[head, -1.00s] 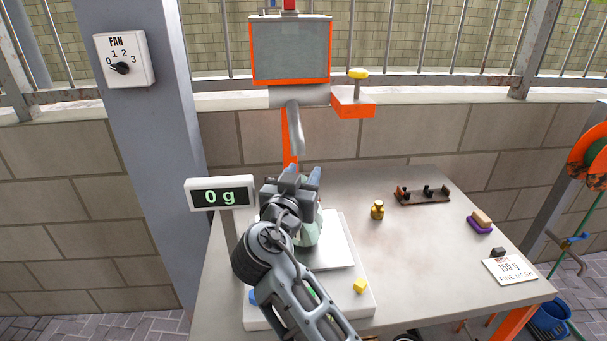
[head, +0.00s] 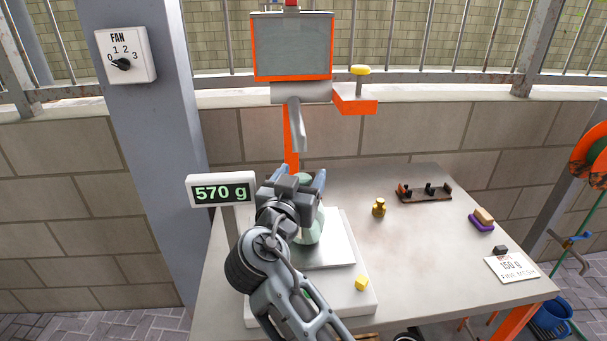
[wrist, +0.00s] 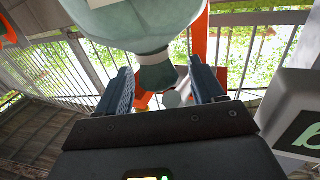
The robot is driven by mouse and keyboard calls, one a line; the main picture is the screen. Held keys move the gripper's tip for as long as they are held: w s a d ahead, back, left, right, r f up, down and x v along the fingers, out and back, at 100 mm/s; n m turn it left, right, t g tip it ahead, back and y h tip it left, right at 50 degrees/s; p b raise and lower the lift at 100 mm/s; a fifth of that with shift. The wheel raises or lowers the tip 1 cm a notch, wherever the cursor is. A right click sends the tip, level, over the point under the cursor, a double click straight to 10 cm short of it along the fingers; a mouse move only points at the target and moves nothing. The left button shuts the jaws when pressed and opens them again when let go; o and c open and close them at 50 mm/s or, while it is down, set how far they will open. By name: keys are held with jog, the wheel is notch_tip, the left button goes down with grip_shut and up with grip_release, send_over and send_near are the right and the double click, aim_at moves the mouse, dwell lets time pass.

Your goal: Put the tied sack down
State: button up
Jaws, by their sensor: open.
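The tied sack (head: 312,229) is pale green and stands on the scale's metal plate (head: 338,245), partly hidden behind my gripper in the head view. In the wrist view the sack's rounded body (wrist: 140,22) fills the top, and its narrow neck and gathered end lie between my fingers. My gripper (wrist: 163,90) is open, with a gap between each finger and the neck. It also shows in the head view (head: 306,184), over the sack. The scale display (head: 221,191) reads 570 g.
A brass weight (head: 379,207), a dark rack (head: 424,193), a sponge on a purple base (head: 482,219) and a 150 g card (head: 512,265) are on the table's right. An orange post with a screen (head: 292,47) stands behind.

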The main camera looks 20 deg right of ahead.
jog(key=b+v, duration=0.2)
jog(key=v, duration=0.8)
